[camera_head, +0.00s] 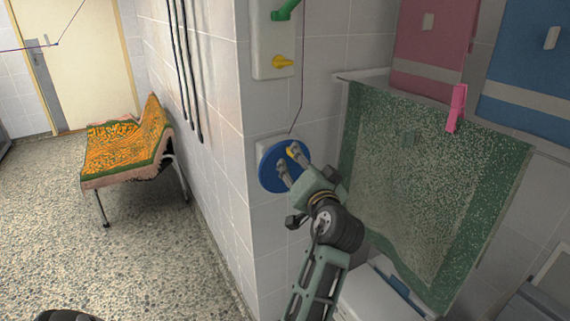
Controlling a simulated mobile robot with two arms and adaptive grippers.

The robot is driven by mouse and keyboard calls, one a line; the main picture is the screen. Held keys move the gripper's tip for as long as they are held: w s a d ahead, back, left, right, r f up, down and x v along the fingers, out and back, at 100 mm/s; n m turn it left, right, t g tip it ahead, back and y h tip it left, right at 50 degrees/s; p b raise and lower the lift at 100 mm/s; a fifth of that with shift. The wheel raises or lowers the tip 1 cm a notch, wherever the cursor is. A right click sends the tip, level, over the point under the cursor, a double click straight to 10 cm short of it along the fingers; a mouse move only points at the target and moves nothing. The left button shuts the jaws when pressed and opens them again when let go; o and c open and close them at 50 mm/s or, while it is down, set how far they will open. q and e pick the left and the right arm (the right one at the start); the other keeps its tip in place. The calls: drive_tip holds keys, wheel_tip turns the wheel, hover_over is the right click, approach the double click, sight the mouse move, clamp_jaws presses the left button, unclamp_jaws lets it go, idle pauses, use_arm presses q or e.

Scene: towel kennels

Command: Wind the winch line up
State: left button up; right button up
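The winch is a blue round disc (268,181) on a pale backing plate, low on the tiled wall near the corner. A small yellow knob (291,151) shows near the disc's upper right rim. A thin dark purple line (301,92) runs down the wall to just above the disc. My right gripper (288,160) is at the disc's face, its two fingers apart with blue showing between them. One fingertip is close to the yellow knob; I cannot tell if they touch.
A green towel (425,170) with a pink clip (456,108) hangs right of my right arm. A panel with a green lever (286,10) and yellow lever (282,62) is above the winch. A bench with an orange towel (115,150) stands left. The speckled floor is mostly clear.

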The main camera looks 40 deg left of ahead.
use_arm(q)
drive_tip(key=shift+d+f, duration=0.3)
drive_tip(key=shift+f, duration=0.15)
drive_tip(key=shift+r+x, duration=0.2)
drive_tip(key=shift+x, duration=1.65)
drive_tip(key=shift+r+x, duration=0.2)
drive_tip(key=shift+x, duration=1.65)
drive_tip(key=shift+s+a+r, duration=0.15)
drive_tip(key=shift+a, duration=0.05)
